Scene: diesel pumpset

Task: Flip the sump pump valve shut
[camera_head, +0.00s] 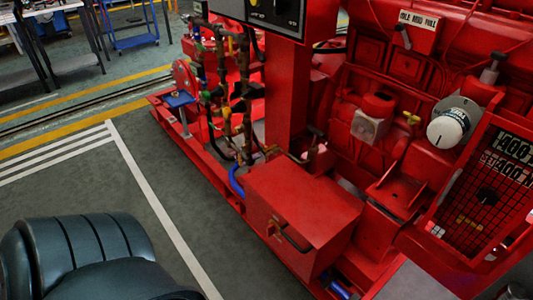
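The red diesel pumpset (310,205) fills the middle and right of the head view. A cluster of brass and dark pipes with small valves (226,95) stands at its left end, left of the red upright. A blue flat piece (179,99) sits at the left of this cluster, and a curved blue hose or handle (236,181) shows low at its front. A small yellow handle (412,118) is on the engine side. I cannot tell which part is the sump pump valve, or its position. Neither of my grippers is in view.
A red box (303,207) with a dark handle juts out at the front of the pumpset. A white cylindrical filter (448,128) and a mesh guard (486,195) are at the right. Grey floor with white and yellow lines lies open at left. A blue cart (132,28) stands behind.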

